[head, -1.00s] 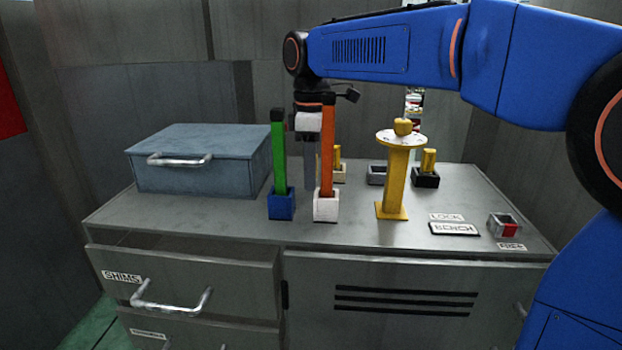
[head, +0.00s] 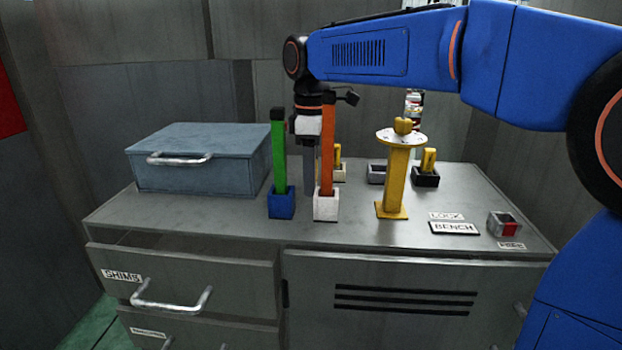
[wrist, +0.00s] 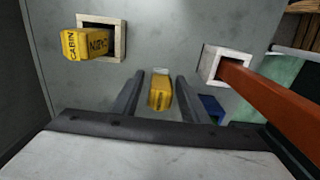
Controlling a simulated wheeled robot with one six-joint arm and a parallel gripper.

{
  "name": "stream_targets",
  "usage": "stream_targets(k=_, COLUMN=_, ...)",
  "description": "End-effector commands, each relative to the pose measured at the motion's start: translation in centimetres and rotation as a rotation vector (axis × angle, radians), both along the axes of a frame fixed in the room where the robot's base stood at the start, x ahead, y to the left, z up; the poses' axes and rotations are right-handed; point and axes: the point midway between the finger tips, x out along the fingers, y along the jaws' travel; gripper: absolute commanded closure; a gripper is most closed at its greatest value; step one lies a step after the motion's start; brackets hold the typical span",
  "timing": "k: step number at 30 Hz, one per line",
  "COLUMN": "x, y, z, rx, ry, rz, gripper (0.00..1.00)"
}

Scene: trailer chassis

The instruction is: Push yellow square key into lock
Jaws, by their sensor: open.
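A yellow block (wrist: 160,92), which looks like the square key, shows between my fingers in the wrist view. Its lower end is hard to make out, and it is hidden in the head view. My gripper (head: 309,186) points down behind the orange bar, low over the bench. In the wrist view, my gripper (wrist: 160,80) is open, with one finger on each side of the yellow block and small gaps between. Another yellow key (wrist: 90,43), marked "CABIN", stands in a cream square socket (wrist: 122,42); it also shows in the head view (head: 338,156).
An orange bar (head: 328,140) in a white socket (head: 326,207) and a green bar (head: 279,150) in a blue socket (head: 281,206) stand close by. A yellow pedestal (head: 396,182), an empty grey socket (head: 376,175) and a black socket (head: 426,179) are right. A blue-grey box (head: 200,165) is left.

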Motion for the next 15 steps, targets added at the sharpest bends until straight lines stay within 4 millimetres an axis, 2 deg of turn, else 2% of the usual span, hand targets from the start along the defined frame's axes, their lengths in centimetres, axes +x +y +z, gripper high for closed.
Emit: stream_targets(k=15, x=0.1, y=0.0, z=9.0, rx=0.001, ry=-0.002, rz=0.0, gripper=0.6)
